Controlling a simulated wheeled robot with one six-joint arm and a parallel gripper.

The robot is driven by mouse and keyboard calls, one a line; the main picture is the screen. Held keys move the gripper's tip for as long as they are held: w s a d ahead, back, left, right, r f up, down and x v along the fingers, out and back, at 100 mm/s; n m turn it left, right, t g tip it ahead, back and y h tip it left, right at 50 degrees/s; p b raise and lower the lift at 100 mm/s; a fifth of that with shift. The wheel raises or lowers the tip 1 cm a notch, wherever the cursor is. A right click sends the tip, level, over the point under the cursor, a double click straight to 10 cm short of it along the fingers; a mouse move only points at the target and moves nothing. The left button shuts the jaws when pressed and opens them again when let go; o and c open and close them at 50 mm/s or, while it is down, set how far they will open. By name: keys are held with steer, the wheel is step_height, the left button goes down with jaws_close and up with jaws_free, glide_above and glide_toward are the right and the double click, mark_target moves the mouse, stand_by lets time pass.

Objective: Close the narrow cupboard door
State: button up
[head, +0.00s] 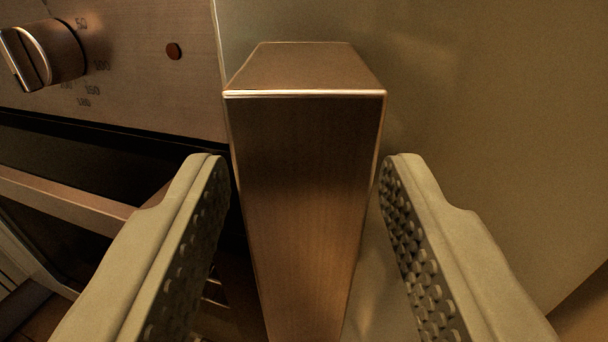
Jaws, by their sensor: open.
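A metal bar handle (303,160) stands upright in the middle of the head view, its flat top end facing me. It appears fixed to a smooth pale cupboard door (500,130) that fills the right side behind it. My gripper (305,165) is open, with one textured finger on each side of the handle. The left finger is close to the handle's left side and the right finger close to its right side; I cannot tell whether either touches. The door's hinge and most of its edges are out of view, so how far it stands open does not show.
An oven front with a control knob (42,55), printed numbers and a small round red-brown light (173,51) is at the left. Below it runs an oven handle bar (70,200) across a dark area, near my left finger. A brown floor patch shows at lower right.

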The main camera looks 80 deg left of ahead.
jaws_close()
steer(key=shift+s+a+m+t+h, duration=0.1)
steer(key=shift+a+m+t+h, duration=0.2)
steer(key=shift+a+m+t, duration=1.15)
steer(key=shift+w+a+n+t, duration=0.1)
steer(key=shift+a+n+t, duration=0.1)
steer(key=shift+a, duration=0.4)
steer(key=shift+w+a+n+t, duration=0.1)
steer(key=shift+a+t, duration=0.05)
steer(key=shift+a, duration=0.45)
jaws_free()
steer(key=shift+r, duration=0.1)
